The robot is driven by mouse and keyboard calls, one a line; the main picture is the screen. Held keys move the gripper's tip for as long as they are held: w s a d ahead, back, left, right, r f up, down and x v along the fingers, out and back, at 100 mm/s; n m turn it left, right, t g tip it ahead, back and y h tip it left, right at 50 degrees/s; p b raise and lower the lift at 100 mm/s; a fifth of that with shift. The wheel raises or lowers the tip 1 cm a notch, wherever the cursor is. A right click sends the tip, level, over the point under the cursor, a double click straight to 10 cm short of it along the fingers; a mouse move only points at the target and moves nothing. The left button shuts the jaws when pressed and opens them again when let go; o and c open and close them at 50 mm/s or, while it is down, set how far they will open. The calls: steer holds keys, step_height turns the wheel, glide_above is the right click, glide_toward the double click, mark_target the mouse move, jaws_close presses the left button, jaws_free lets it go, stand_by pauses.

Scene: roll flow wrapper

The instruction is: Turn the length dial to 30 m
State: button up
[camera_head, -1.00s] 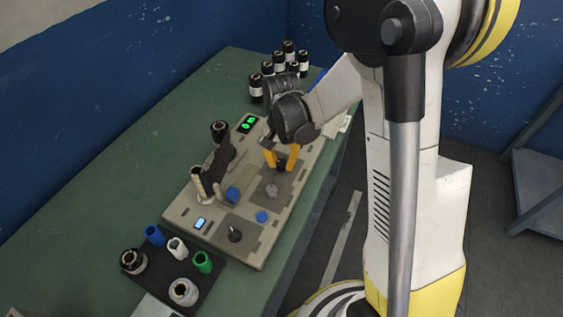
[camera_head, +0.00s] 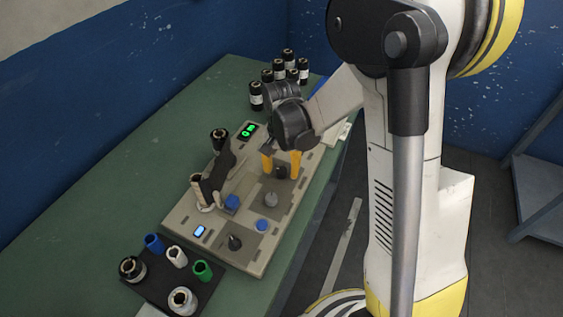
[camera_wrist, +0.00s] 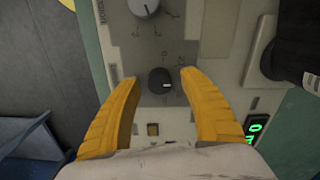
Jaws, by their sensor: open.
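A grey control panel (camera_head: 178,215) lies on the green table. A small black dial (camera_wrist: 160,81) with a pale pointer mark pointing right sits between my gripper's fingertips in the wrist view. My gripper (camera_wrist: 160,76) is open, with a yellow finger on each side of the dial and a gap to both. In the head view my gripper (camera_head: 281,165) stands over the panel's far right part. I cannot read which is the length dial.
A black tray (camera_head: 150,284) holds several spools. Several black bottles stand behind.

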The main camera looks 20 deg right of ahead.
mark_target(282, 170)
step_height(282, 170, up, 12)
steer(key=shift+f, duration=0.15)
stand_by(0.4)
steer(key=s+r+n+t, duration=0.3)
steer(key=s, duration=0.4)
steer(key=s+r+n+t, duration=0.3)
steer(key=s+n+t, duration=0.1)
steer(key=s, duration=0.4)
steer(key=shift+r, duration=0.4)
